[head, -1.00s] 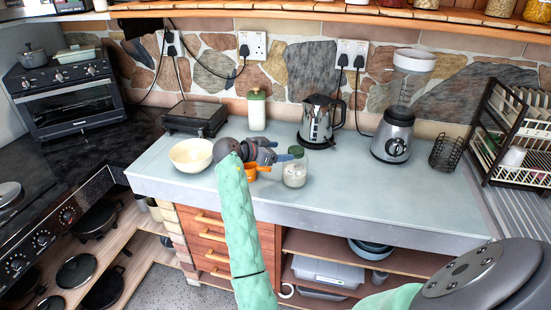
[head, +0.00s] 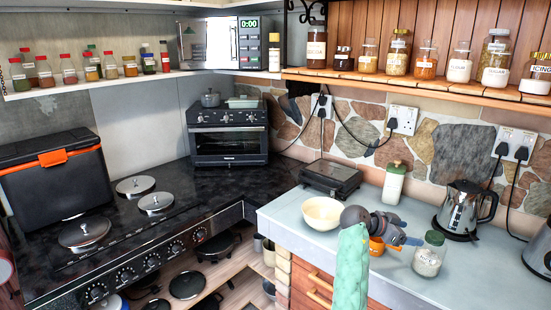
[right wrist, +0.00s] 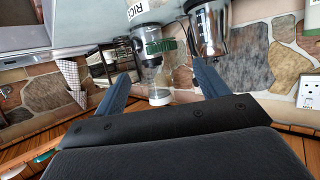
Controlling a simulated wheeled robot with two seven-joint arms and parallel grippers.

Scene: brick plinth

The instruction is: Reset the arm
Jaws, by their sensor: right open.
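My right gripper (head: 406,231) is above the pale worktop, between the cream bowl (head: 322,213) and a green-lidded glass jar (head: 429,254). Its green arm reaches up from the bottom of the head view. In the right wrist view the two blue fingers of the gripper (right wrist: 160,70) stand wide apart with nothing held. The jar (right wrist: 152,75) shows beyond the gap between them. An orange item (head: 377,246) sits just below the gripper, partly hidden by it. My left gripper is not in view.
A kettle (head: 462,209) stands right of the jar. A green-lidded cream canister (head: 394,183) and a dark grill (head: 331,178) stand behind the gripper. A hob with lidded pans (head: 84,233) and a toaster oven (head: 229,133) are at left. A shelf of jars (head: 400,82) hangs above.

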